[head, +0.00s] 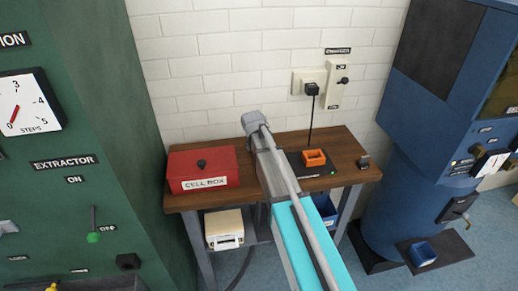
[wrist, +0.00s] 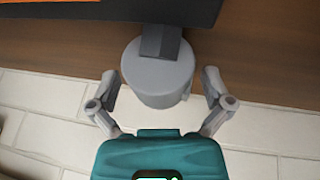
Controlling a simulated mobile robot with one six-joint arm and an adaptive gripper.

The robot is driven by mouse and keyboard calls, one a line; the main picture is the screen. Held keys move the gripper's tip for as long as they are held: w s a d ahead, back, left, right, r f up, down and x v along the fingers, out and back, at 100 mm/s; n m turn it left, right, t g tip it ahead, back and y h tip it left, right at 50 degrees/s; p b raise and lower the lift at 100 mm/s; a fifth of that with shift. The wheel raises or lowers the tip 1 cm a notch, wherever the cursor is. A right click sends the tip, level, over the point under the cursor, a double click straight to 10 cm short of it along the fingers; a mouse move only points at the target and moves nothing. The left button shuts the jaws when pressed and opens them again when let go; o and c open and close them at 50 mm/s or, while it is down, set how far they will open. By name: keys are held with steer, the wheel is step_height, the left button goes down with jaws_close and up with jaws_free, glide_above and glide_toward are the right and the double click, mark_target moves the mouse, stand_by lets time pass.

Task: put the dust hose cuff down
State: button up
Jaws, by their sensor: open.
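In the wrist view a grey round piece with a darker square stub, seemingly the dust hose cuff (wrist: 158,78), sits between my fingers at the wooden table's wall-side edge. My gripper (wrist: 159,86) is open, with one finger on each side of this piece and a visible gap at the left finger. I cannot tell whether the piece rests fully on the table. In the head view my arm hides both the gripper and the cuff.
The wooden workbench (head: 345,142) stands against a white brick wall. A red cell box (head: 203,180) is left of my arm. An orange holder (head: 314,158) on a dark mat and a small dark block (head: 363,162) are to its right. Green and blue machines flank the bench.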

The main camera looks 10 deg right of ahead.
stand_by(0.4)
steer(key=c, duration=1.1)
steer(key=shift+r, duration=0.25)
step_height(320, 180, up, 2)
steer(key=p, duration=0.2)
steer(key=shift+p, duration=0.3)
steer(key=s+r+p, duration=0.3)
steer(key=s, duration=0.1)
steer(key=s+r+p, duration=0.4)
steer(key=s, duration=0.1)
steer(key=s+r+p, duration=0.3)
steer(key=s, duration=0.2)
steer(key=shift+d+r, duration=0.25)
steer(key=shift+r, duration=0.05)
